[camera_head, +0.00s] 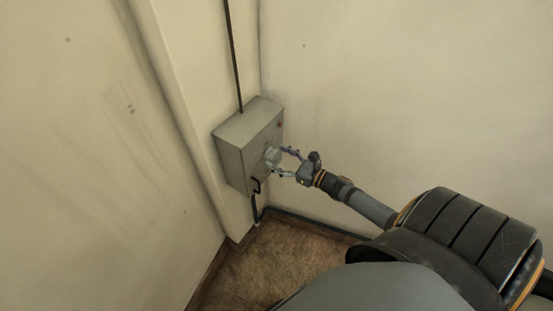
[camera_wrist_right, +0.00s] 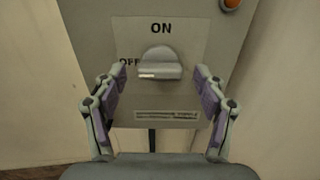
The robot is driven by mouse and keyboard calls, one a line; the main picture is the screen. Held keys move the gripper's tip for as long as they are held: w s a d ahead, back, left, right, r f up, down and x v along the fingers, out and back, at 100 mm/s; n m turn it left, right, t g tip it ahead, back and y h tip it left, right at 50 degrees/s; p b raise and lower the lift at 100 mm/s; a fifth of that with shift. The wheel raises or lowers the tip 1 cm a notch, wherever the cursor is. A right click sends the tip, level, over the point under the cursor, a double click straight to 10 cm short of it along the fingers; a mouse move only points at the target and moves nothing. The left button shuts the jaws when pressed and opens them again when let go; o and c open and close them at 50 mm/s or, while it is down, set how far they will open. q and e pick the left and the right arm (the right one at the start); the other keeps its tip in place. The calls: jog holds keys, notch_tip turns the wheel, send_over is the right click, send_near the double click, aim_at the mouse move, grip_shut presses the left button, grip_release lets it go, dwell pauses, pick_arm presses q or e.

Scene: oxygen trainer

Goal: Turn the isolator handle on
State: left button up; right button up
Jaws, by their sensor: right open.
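The isolator is a grey box (camera_head: 236,155) fixed on the wall near the corner in the head view. Its grey handle (camera_wrist_right: 160,64) sits on a plate (camera_wrist_right: 188,42) marked ON at the top and OFF at the left in the right wrist view. The handle's pale edge mark is at its left, toward OFF. My right gripper (camera_head: 283,162) is open in front of the box face. In the wrist view its two fingers (camera_wrist_right: 158,92) stand on either side of the handle, with gaps to it. My left gripper is not in view.
An orange-red light or button (camera_wrist_right: 231,3) is at the upper right of the box face. A dark conduit (camera_head: 233,55) runs up from the box. A black cable (camera_head: 255,205) hangs below it. Walls close in at the corner.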

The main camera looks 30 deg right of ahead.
jog(key=shift+w+a, duration=0.25)
jog(key=shift+w, duration=0.35)
jog(key=shift+c, duration=0.3)
jog(key=c, duration=1.1)
